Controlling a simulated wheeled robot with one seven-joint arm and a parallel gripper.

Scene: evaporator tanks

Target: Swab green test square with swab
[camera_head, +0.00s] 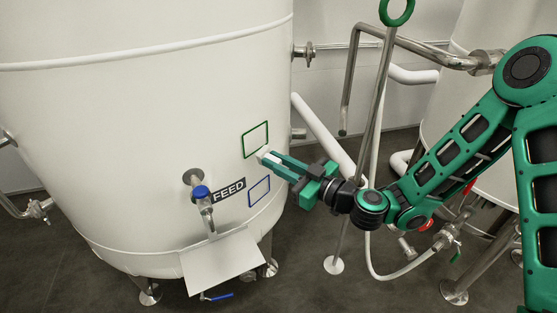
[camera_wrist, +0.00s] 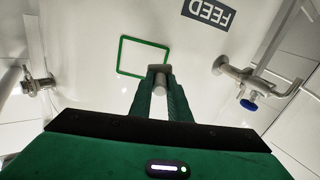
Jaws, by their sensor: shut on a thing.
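The green test square (camera_head: 255,139) is a thin green outline on the white tank's wall, above and right of the FEED label. It also shows in the wrist view (camera_wrist: 121,54). My gripper (camera_head: 266,156) is at the square's lower right side, pointing at the tank. In the wrist view my gripper (camera_wrist: 159,80) is shut on the swab (camera_wrist: 160,69), a pale grey piece between the fingertips. The swab's end overlaps the square's corner in the wrist view. I cannot tell whether it touches the wall.
A blue outlined square (camera_head: 259,191) lies below the green one. The FEED label (camera_head: 229,191) and a blue-knobbed valve (camera_head: 201,194) are to the left, above a metal tray (camera_head: 220,260). Steel pipes and a pole (camera_head: 376,120) stand near my arm.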

